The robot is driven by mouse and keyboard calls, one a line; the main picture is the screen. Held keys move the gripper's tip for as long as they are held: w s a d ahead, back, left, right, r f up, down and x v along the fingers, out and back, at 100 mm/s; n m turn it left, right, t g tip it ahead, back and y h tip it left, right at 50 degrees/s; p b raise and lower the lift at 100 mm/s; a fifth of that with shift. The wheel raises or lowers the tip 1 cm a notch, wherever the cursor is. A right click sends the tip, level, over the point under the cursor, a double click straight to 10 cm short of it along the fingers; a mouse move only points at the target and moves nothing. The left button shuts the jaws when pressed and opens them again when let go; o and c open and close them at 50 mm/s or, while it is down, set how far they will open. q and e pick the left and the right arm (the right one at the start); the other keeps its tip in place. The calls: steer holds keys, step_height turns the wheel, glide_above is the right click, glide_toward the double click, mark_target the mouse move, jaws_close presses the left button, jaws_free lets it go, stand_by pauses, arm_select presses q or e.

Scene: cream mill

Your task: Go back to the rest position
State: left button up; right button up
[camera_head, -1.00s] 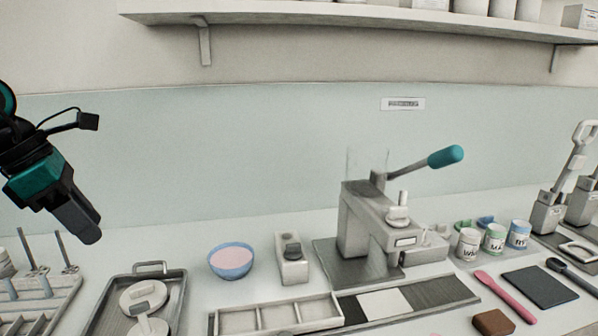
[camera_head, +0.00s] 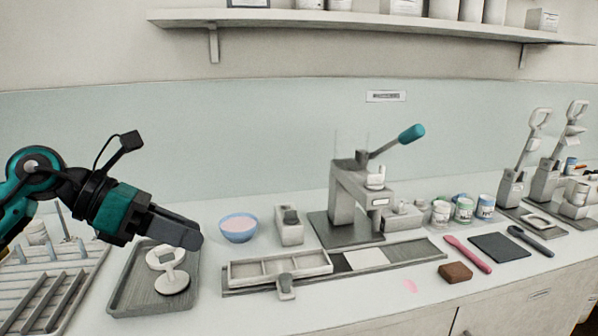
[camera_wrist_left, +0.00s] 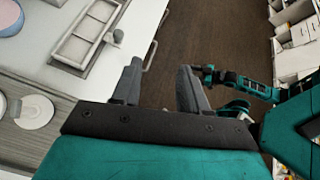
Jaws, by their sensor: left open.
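My left gripper (camera_head: 190,236) reaches in from the left in the head view, in the air above the grey tray at the counter's left part. In the left wrist view its two fingers (camera_wrist_left: 157,85) stand apart with nothing between them, and the floor shows beyond. My right gripper does not show in the head view. In the left wrist view a teal and black arm link (camera_wrist_left: 245,90) of mine shows at the right.
A grey tray (camera_head: 121,293) with white round parts lies below the left gripper. A blue bowl (camera_head: 238,229), a lever press (camera_head: 346,200), a sectioned tray (camera_head: 279,266) and several jars stand along the counter. A shelf (camera_head: 370,24) runs above. Brown floor (camera_wrist_left: 185,35) lies beyond the counter edge.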

arm_select(q)
steer(key=s+d+r+n+t+h, duration=0.2)
steer(key=d+r+n+t+h, duration=0.3)
steer(key=d+n+t+h, duration=0.45)
steer(key=a+f+n+t+y, duration=0.2)
steer(key=a+f+n+y, duration=0.7)
steer(key=n, duration=0.5)
steer(key=a+f+n+t+y, duration=0.3)
steer(key=a+f+n+y, duration=0.25)
steer(key=n+y, duration=0.8)
steer(key=s+d+f+n+g+h, duration=0.2)
steer(key=s+f+n+g, duration=0.6)
steer(key=s+f+g, duration=1)
step_height(320, 180, down, 14)
steer(key=w+d+t+h+b, duration=0.2)
steer(key=t+b, duration=0.1)
steer(key=t, duration=0.8)
steer(key=shift+w+d+f+b, duration=0.15)
steer(key=shift+w+d+b, duration=0.1)
steer(key=shift+b, duration=0.1)
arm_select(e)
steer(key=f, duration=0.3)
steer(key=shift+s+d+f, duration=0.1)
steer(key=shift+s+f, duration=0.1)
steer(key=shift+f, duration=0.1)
